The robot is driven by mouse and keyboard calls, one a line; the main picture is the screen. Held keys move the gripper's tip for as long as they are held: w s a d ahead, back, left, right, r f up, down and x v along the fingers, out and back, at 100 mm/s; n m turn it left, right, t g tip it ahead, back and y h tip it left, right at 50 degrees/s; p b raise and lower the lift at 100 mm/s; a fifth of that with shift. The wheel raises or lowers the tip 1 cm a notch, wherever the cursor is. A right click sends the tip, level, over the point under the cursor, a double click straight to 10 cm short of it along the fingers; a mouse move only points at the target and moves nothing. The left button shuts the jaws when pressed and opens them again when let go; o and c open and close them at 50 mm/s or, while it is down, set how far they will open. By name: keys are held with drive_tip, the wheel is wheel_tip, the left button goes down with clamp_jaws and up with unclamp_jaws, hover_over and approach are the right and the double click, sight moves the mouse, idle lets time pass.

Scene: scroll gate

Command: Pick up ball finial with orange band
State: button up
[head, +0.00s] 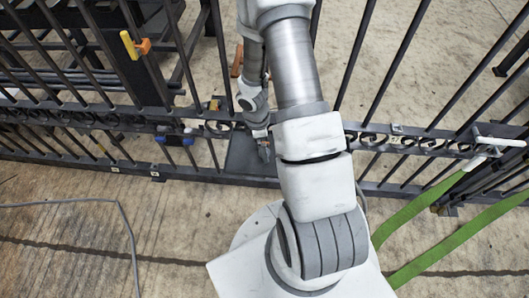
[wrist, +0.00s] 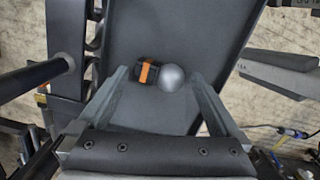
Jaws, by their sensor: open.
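The ball finial with the orange band (wrist: 170,77) lies on its side on a dark grey surface (wrist: 150,30) in the wrist view. It has a grey ball at the right and a black base with an orange band at the left. My gripper (wrist: 156,80) is open, with one finger on each side of the finial and a gap to both. In the head view my gripper (head: 263,148) is small, beyond the gate's lower rails, above a dark panel (head: 240,160). The finial cannot be made out there.
A dark iron gate with upright bars and a scroll band (head: 400,140) crosses the head view around my arm. A yellow and orange tool (head: 133,46) is on the gate at upper left. Green straps (head: 425,205) run at the right. A grey cable (head: 125,225) lies at lower left.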

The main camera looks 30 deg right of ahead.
drive_tip(key=shift+f, duration=0.4)
drive_tip(key=shift+r, duration=0.1)
drive_tip(key=c, duration=1.4)
drive_tip(key=shift+c, duration=0.7)
drive_tip(key=shift+r, duration=0.15)
